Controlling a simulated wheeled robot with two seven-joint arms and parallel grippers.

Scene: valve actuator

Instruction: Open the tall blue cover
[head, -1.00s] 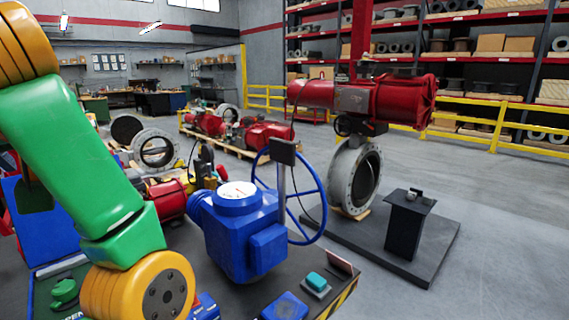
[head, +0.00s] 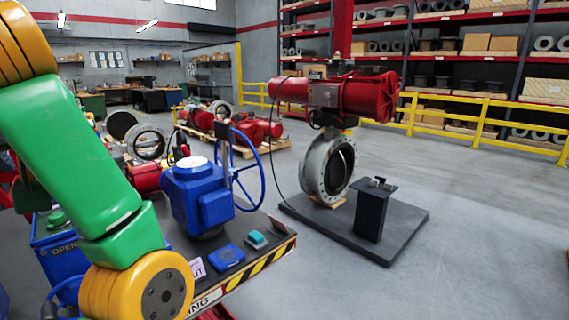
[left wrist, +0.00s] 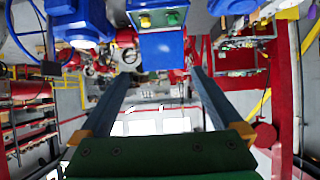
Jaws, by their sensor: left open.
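A blue box (head: 58,250) with OPEN lettering on its front stands at the left of the bench, partly behind my left arm; I cannot tell for sure that it is the tall cover. In the left wrist view a blue panel (left wrist: 162,50) below a yellow and a green button appears at top centre, beyond my left gripper (left wrist: 162,76). That gripper's two dark fingers are wide apart with nothing between them. In the head view my green and yellow left arm hides part of the bench, and its gripper is not visible. My right gripper is not in view.
A blue actuator (head: 195,195) with a blue handwheel (head: 258,165) stands on the dark bench. A blue block (head: 227,256) and a teal button box (head: 257,240) lie near its striped edge. A red actuator on a grey valve (head: 328,165) stands right. Open floor lies further right.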

